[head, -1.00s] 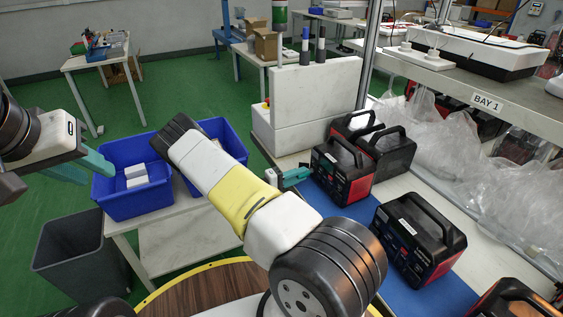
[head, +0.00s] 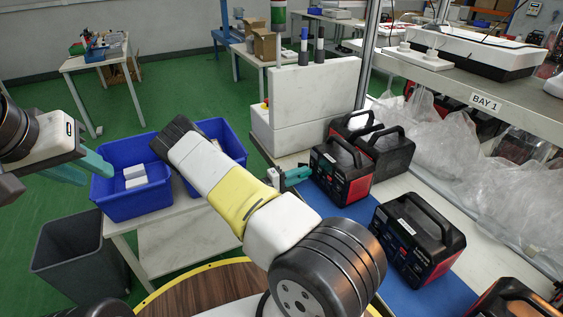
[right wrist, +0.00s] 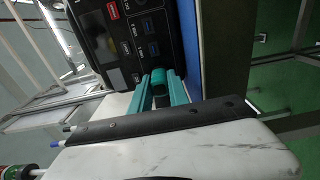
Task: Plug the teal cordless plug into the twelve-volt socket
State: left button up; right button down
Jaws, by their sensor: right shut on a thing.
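My right gripper (head: 298,176) is at the left side of a black and red power station (head: 342,170), at its front panel. In the right wrist view, its two teal fingers (right wrist: 160,92) are shut on the teal cordless plug (right wrist: 158,76), which shows as a small rounded end between them. The plug is right at the dark panel (right wrist: 130,42) of the power station. I cannot tell whether it is in a socket, and the twelve-volt socket cannot be made out. My left gripper (head: 83,168) is open and empty, beside the blue bins.
Two blue bins (head: 120,207) stand on a side table, one with white boxes inside. More power stations (head: 418,238) stand on the bench and blue mat. A white block (head: 315,95) is behind my right gripper. A shelf (head: 470,85) with clear plastic wrap (head: 450,140) is at right.

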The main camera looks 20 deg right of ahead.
jog(key=shift+d, duration=0.25)
dwell(0.6)
jog(key=c, duration=1.2)
grip_release()
jog(key=shift+o, duration=0.2)
jog(key=a, duration=0.8)
jog(key=shift+s, duration=0.4)
jog(key=shift+d, duration=0.1)
